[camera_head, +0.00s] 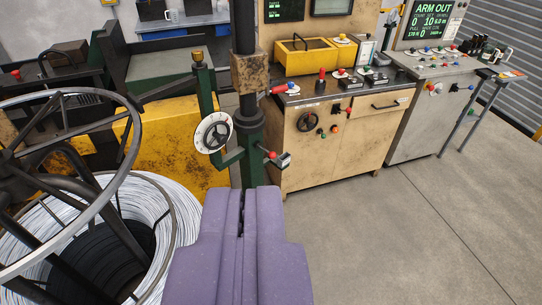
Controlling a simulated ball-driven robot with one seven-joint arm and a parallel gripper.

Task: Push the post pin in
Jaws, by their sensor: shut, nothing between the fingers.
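A dark upright post (246,115) stands near the middle, with a worn yellow block (250,73) around it and a green bracket (250,140) lower down. A red-tipped part (272,155) sticks out to the right of the bracket, beside a small grey block. A red grip (279,89) shows to the right of the yellow block. I cannot tell for sure which of these is the post pin. My purple gripper (241,200) is shut and empty at the bottom centre, its tips below the bracket in the picture. I see no contact with either red part.
A large wire coil (170,200) with a dark handwheel (120,150) fills the left. A white dial (213,132) sits left of the post. Behind stand a beige control cabinet (345,165) and a grey console (420,110). The floor (400,240) at right is clear.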

